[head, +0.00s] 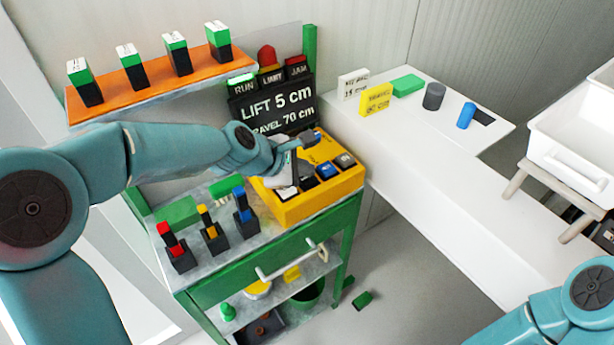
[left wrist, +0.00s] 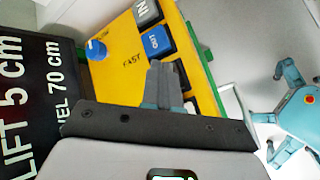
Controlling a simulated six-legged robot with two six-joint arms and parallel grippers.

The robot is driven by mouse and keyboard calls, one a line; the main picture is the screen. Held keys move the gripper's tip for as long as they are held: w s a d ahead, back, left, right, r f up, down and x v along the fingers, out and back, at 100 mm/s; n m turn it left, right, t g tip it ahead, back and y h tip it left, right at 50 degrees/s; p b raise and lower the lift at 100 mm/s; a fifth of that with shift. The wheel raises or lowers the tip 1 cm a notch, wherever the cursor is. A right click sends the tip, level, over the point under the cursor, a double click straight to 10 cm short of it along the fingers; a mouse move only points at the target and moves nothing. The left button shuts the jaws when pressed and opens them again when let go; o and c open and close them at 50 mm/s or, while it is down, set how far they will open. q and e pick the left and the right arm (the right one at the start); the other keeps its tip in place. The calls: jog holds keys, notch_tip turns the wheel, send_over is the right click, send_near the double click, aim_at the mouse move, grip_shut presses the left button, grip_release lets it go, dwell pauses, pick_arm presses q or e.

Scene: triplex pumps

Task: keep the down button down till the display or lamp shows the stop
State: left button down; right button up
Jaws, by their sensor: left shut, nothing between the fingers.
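The yellow control box (head: 318,203) stands on the cart with a row of dark and blue buttons. My left gripper (head: 290,185) is over its left part, fingers together with nothing between them. In the left wrist view the shut fingers (left wrist: 160,70) reach over the panel beside the blue OUT button (left wrist: 157,41). They hide part of the button row; no DOWN label is readable, and contact is unclear. The display (head: 272,108) reads LIFT 5 cm and TRAVEL 70 cm. The RUN lamp (head: 241,80) glows green; the LIMIT lamp (head: 271,76) and JAM lamp (head: 297,67) look unlit.
An orange shelf (head: 150,77) with green-topped blocks is at the back left. Red, yellow and blue-topped pieces stand at the cart's front. A white table (head: 440,140) with small blocks is at right. Part of my right arm shows at lower right; its gripper is out of view.

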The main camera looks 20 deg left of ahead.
aim_at(304, 180)
pick_arm(q)
jog(key=shift+f+b, duration=0.35)
jog(key=shift+f, duration=0.1)
jog(key=shift+r, duration=0.15)
dwell(3.8)
jog(key=shift+r+p, duration=0.85)
jog(key=shift+p, duration=0.2)
notch_tip(304, 180, up, 5)
jog(key=p, duration=0.5)
